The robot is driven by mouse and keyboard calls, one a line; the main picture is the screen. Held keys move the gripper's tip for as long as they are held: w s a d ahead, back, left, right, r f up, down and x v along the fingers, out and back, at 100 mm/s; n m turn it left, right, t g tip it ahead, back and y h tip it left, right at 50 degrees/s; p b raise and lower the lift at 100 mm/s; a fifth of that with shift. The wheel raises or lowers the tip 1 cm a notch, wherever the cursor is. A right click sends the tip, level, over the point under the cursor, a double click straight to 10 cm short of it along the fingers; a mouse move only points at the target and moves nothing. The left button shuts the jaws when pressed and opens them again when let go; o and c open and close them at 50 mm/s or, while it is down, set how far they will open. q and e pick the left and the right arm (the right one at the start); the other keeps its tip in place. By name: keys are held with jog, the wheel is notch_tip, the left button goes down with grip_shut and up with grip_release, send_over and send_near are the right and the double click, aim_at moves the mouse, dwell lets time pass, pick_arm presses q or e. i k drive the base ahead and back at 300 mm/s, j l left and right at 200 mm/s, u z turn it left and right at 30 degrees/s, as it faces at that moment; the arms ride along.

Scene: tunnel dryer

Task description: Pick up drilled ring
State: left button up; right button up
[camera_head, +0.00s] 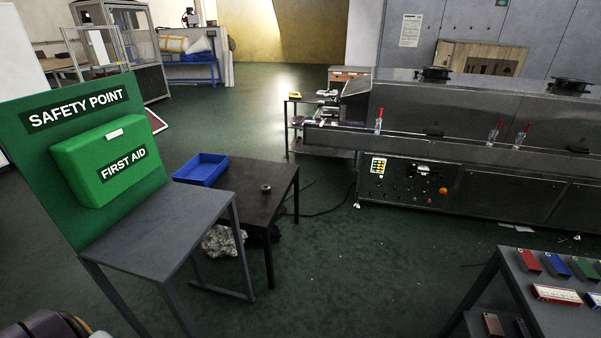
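A small dark ring (266,188), which looks like the drilled ring, lies on the dark table (247,207) in the middle left of the head view. It is too small to make out any drilled holes. It sits to the right of a blue tray on the same table. No gripper shows in the head view, so I cannot see whether either one is open or shut. Nothing visible touches the ring.
A blue tray (203,168) sits on the dark table. A grey table (165,232) with a green first aid board (85,150) stands in front at left. A tunnel dryer (470,140) fills the back right. A workbench (520,318) is at front right. Green floor between is mostly open.

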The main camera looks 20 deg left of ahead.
aim_at(265, 189)
jog(key=i, duration=0.8)
jog(key=i+l+u, duration=0.1)
jog(key=i, duration=0.75)
jog(key=i+l+u, duration=0.15)
jog(key=i+u, duration=0.3)
jog(key=i+l+u, duration=0.25)
jog(key=i+u, duration=0.2)
jog(key=i+l+u, duration=0.6)
jog(key=l+u, duration=0.25)
jog(key=i+l+u, duration=0.2)
jog(key=l+u, duration=0.25)
jog(key=l, duration=0.2)
